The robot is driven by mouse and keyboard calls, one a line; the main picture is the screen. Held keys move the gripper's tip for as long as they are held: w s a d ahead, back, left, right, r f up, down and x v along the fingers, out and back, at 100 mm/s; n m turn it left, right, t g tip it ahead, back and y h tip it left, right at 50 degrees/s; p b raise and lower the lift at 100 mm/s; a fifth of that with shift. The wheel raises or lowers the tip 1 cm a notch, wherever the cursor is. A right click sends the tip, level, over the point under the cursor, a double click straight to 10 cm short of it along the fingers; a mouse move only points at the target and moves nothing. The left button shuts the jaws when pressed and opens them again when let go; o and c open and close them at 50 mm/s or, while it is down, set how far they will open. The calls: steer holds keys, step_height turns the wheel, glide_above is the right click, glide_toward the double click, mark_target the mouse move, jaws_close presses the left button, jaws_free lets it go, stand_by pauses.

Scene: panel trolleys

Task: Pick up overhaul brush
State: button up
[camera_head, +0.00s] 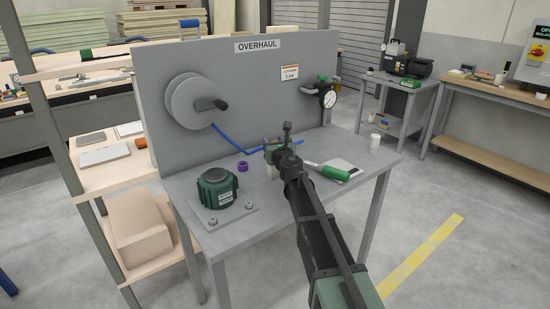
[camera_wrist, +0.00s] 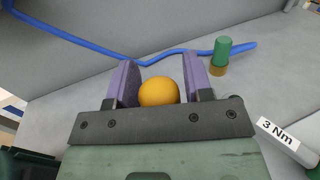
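My gripper (camera_head: 284,148) is low over the overhaul bench in the head view. In the wrist view my two purple fingers (camera_wrist: 163,85) stand apart on either side of a rounded orange-yellow top (camera_wrist: 159,91). A narrow gap shows at its right; contact on the left is unclear. Its lower part is hidden by my gripper, so I cannot tell if this is the brush. A small upright green piece with a brown base (camera_wrist: 221,53) stands beyond the right finger. No bristles are clearly visible.
A blue hose (camera_wrist: 90,45) runs along the back of the bench. A green-handled tool (camera_head: 335,173) marked 3 Nm lies to the right. A dark green round unit (camera_head: 217,188), a purple ring (camera_head: 242,166) and a white cup (camera_head: 375,141) stand on the bench (camera_head: 265,228).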

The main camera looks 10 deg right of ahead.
steer(key=c, duration=0.6)
steer(key=shift+r, duration=0.1)
steer(key=shift+c, duration=0.2)
